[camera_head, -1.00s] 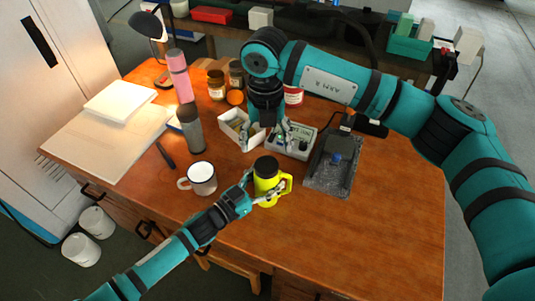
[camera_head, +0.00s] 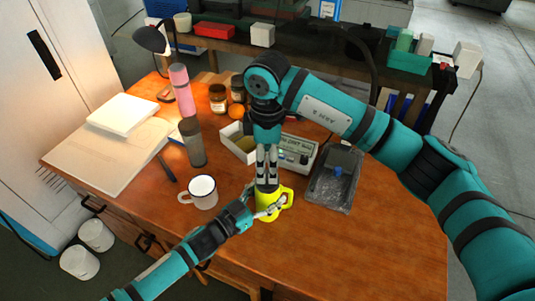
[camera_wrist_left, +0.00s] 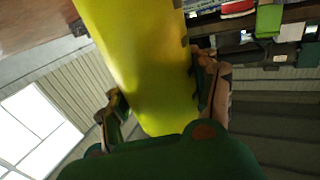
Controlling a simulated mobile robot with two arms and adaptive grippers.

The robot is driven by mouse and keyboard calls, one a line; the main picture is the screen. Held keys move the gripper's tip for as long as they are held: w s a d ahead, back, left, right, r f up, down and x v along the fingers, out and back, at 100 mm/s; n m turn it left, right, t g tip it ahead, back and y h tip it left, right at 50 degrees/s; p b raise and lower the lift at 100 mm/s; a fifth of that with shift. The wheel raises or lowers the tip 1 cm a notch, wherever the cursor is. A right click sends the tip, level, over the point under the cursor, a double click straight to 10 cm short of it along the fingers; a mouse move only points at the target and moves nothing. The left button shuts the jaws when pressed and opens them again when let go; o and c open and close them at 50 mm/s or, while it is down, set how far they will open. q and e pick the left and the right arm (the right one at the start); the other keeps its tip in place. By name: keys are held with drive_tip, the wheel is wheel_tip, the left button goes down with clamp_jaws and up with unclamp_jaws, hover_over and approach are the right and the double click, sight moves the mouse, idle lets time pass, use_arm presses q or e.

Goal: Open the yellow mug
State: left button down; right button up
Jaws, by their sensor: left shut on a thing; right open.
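The yellow mug (camera_head: 271,205) stands near the front middle of the wooden table, with its handle to the right. My left gripper (camera_head: 262,210) is shut on the mug's body from the front left. In the left wrist view the yellow mug (camera_wrist_left: 145,60) fills the space between the fingers of my left gripper (camera_wrist_left: 162,105). My right gripper (camera_head: 267,183) points straight down at the mug's top, its fingers open. The fingers cover the mug's black lid, so I cannot tell whether they touch it.
A white mug (camera_head: 203,191) stands close on the left, with a grey bottle (camera_head: 193,142) behind it. A small open box (camera_head: 236,145), a meter (camera_head: 298,153) and a dark tray (camera_head: 332,190) lie behind and right. The right front of the table is clear.

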sight(267, 181)
wheel_tip(267, 181, down, 7)
drive_tip(key=shift+r, duration=0.1)
drive_tip(key=shift+c, duration=0.3)
